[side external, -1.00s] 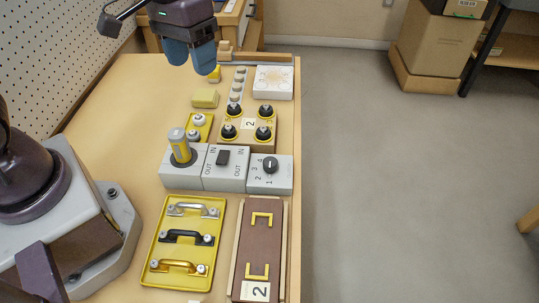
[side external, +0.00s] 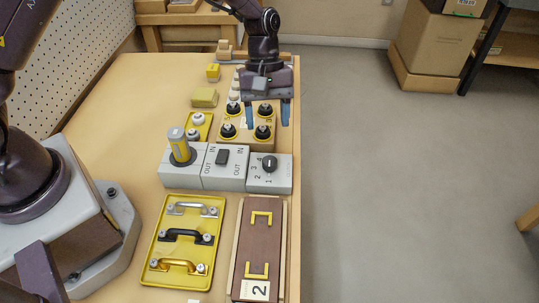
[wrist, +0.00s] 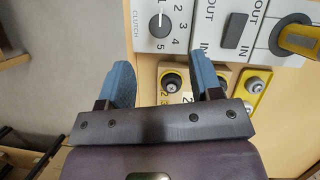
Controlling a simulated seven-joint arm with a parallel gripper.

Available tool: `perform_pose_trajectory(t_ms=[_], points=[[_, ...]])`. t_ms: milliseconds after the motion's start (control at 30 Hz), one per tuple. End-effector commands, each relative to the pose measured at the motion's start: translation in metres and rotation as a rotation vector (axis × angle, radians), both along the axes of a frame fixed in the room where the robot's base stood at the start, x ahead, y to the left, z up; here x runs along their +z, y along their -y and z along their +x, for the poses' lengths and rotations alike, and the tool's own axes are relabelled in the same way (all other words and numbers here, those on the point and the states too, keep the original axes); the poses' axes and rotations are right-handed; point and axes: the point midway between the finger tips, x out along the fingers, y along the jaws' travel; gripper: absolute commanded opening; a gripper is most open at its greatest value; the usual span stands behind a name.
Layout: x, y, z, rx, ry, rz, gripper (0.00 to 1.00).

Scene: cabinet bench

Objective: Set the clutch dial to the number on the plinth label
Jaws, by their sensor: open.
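The clutch dial (side external: 270,163) is a black knob on a grey box, with numbers around it. In the wrist view the dial (wrist: 160,25) is ringed by 1 to 5, and its white mark appears to point at 1. A plinth (side external: 235,144) with several black knobs stands behind the box.
A grey switch box (side external: 225,168) and a box with a yellow lever (side external: 180,148) adjoin the dial's box. In front lie a yellow tray of handles (side external: 160,222) and a brown board (side external: 262,240) labelled 2.

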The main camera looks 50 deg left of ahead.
Motion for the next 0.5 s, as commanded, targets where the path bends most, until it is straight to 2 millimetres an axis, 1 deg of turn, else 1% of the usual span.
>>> perform_pose_trajectory(t_ms=[33,233,400,500], points=[[-0.012,0.004,-0.004,-0.002,-0.007,0.000,0.59],[-0.050,0.017,-0.013,-0.003,-0.005,0.000,0.59],[-0.071,0.025,-0.017,-0.003,-0.002,-0.001,0.59],[-0.078,0.027,-0.018,-0.002,-0.001,-0.001,0.59]])
